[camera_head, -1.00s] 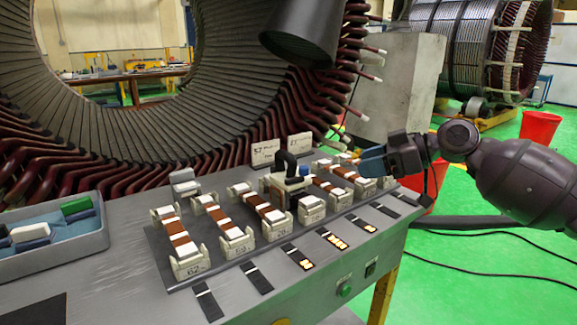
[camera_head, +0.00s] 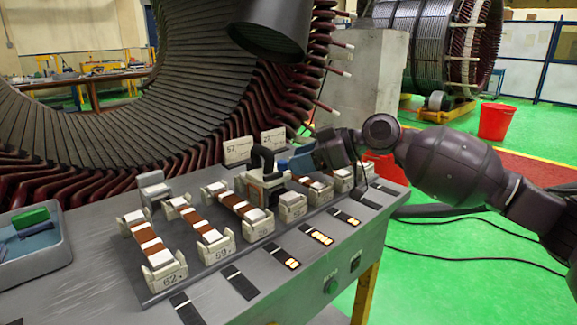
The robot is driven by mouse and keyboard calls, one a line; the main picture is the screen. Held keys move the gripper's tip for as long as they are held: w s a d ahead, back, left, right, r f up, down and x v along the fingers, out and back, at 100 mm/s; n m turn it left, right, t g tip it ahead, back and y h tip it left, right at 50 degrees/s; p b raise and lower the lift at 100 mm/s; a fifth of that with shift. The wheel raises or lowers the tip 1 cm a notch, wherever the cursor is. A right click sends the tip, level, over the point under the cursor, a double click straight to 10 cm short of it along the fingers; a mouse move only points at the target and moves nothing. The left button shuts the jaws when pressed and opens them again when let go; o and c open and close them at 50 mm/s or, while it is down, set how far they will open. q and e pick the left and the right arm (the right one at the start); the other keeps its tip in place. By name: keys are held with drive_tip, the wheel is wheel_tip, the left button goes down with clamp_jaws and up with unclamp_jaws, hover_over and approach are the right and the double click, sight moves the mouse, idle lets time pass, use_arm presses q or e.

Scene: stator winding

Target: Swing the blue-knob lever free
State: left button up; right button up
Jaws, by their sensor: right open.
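A clamp fixture with a black upright lever handle (camera_head: 263,158) stands among the block rows on the grey bench. Its pale body (camera_head: 266,188) has a small bluish part near its top; I cannot make out a distinct blue knob. My right gripper (camera_head: 292,163) comes in from the right with blue-grey fingers, open. Its fingertips are just right of the black handle, at about its height; I cannot tell whether they touch. The fingers partly hide the space behind the fixture. My left gripper is not in view.
Numbered blocks with brown-and-white bars (camera_head: 151,240) stand in rows around the fixture. Number cards (camera_head: 237,150) stand close behind it. A tray (camera_head: 48,262) with green and blue pieces is at the left. The big stator (camera_head: 110,130) rises behind.

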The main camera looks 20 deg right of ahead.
drive_tip(key=x, duration=0.3)
drive_tip(key=shift+c, duration=0.3)
